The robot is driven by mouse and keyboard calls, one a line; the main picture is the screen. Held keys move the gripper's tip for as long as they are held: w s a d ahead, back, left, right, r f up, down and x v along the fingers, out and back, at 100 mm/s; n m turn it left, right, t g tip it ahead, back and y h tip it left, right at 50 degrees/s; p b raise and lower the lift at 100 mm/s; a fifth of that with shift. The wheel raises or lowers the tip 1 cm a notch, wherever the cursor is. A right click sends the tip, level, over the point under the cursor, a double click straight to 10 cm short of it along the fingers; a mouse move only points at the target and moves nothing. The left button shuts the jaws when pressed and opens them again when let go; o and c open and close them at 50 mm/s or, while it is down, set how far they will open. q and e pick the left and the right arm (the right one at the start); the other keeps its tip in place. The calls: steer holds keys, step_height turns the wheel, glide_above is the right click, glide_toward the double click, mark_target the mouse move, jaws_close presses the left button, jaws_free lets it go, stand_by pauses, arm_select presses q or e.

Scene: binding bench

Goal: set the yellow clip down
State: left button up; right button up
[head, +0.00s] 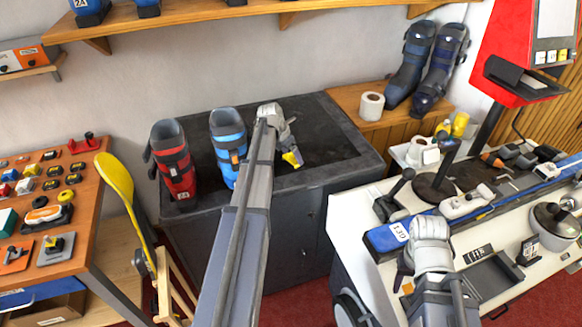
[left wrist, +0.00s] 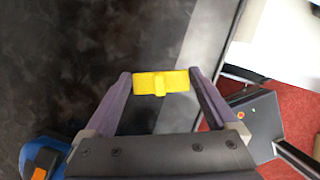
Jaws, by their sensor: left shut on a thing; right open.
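The yellow clip (head: 293,159) is held by my left gripper (head: 288,150) over the dark top of the bench (head: 325,130), to the right of the blue boot. In the left wrist view the clip (left wrist: 174,78) spans the gap between the two fingertips of my left gripper (left wrist: 160,80), with the dark surface behind it. I cannot tell how high above the surface it is. My right gripper (head: 404,274) is open near the front edge of the white bench; its arm partly hides it.
A red boot (head: 173,168) and a blue boot (head: 226,152) stand on the dark top's left side; the blue one is close to my left arm. A paper roll (head: 371,105) and dark boots (head: 412,65) stand on the wooden ledge behind. The dark top's right part is clear.

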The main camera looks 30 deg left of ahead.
mark_target(289, 158)
arm_select(q)
step_height(289, 158, down, 4)
steer(key=b, duration=0.3)
steer(key=shift+r+b, duration=0.2)
steer(key=shift+b, duration=0.15)
steer(key=shift+f, duration=0.15)
steer(key=o, duration=1)
steer(key=p+v, duration=1.1)
steer(key=v, duration=0.1)
steer(key=shift+s+r, duration=0.1)
steer(key=shift+r, duration=0.15)
